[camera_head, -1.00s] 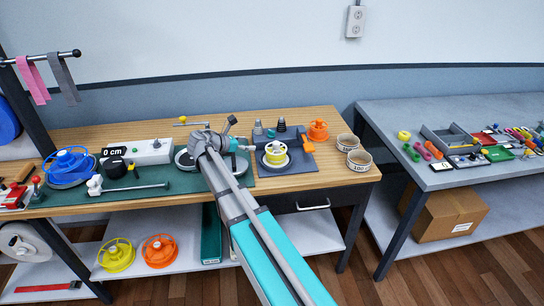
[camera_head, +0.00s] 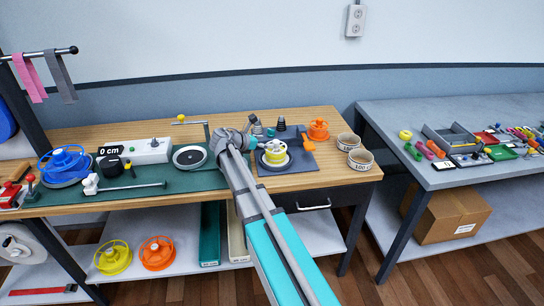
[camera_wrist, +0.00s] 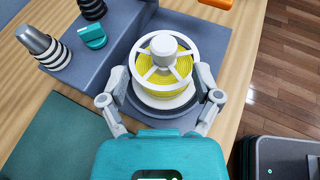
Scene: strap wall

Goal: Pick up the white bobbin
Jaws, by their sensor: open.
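The white bobbin (camera_wrist: 161,66) is a spoked white reel wound with yellow strap. It sits upright on a round stand on the blue-grey board, and in the head view the bobbin (camera_head: 275,152) is on the right part of the wooden bench. My gripper (camera_wrist: 161,100) is open, with one finger at the left and one at the right of the bobbin's lower near side in the wrist view. Whether the fingers touch it I cannot tell. In the head view my gripper (camera_head: 258,145) is at the bobbin's left, partly hidden by my arm.
A teal knob (camera_wrist: 93,36) and a cone with rings (camera_wrist: 40,44) stand left of the bobbin. An orange piece (camera_head: 308,145) and an orange reel (camera_head: 318,129) are near it. Two round bowls, one front (camera_head: 360,160), stand at the bench's right end.

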